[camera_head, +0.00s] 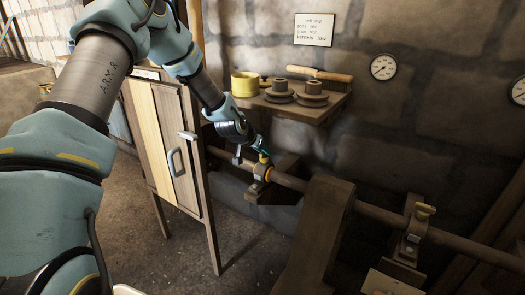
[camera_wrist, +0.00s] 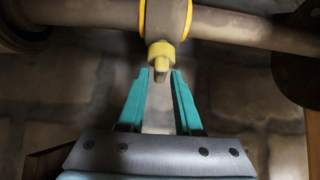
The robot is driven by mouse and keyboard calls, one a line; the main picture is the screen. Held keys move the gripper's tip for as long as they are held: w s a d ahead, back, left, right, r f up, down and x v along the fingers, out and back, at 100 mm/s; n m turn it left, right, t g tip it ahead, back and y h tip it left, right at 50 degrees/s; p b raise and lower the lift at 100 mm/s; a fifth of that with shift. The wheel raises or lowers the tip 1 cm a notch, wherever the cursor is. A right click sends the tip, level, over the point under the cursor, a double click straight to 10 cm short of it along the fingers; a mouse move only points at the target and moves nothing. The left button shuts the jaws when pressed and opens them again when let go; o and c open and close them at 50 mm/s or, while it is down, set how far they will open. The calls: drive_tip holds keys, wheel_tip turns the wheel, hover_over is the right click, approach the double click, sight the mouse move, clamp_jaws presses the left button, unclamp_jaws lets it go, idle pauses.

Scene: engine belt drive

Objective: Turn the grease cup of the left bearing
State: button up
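The left bearing (camera_head: 257,190) sits on the shaft, with a yellow band around it. Its yellow grease cup (camera_wrist: 161,50) shows in the wrist view, with a narrow tip pointing towards my gripper. My gripper (camera_wrist: 160,74) has two teal fingers spread apart, one on each side of that tip. A gap shows on both sides, so the fingers do not appear to touch the cup. In the head view my gripper (camera_head: 264,154) is right at the left bearing, and its fingers largely hide the cup.
The shaft (camera_head: 375,212) runs to the right past a wooden post (camera_head: 318,235) to another bearing (camera_head: 411,240) with a yellow cup (camera_head: 425,209). A wooden shelf (camera_head: 325,108) with pulleys, a yellow pot and a brush is above. A wooden cabinet (camera_head: 165,150) stands left of my gripper.

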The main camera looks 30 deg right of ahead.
clamp_jaws()
drive_tip(key=shift+w+a+m+g, duration=0.1)
drive_tip(key=shift+m+g, duration=0.2)
drive_tip(key=shift+p, duration=0.3)
drive_tip(key=m+g+h+p, duration=0.1)
drive_tip(key=m+g+p, duration=0.1)
drive_tip(key=m, duration=0.1)
drive_tip(key=shift+w+a, duration=0.1)
drive_tip(key=shift+w, duration=0.1)
drive_tip(key=shift+w+m+g, duration=0.1)
drive_tip(key=shift+m+g, duration=0.9)
drive_tip(key=shift+m, duration=0.1)
drive_tip(key=shift+m+g+b, duration=0.45)
drive_tip(key=shift+m+g, duration=0.05)
drive_tip(key=shift+m, duration=0.3)
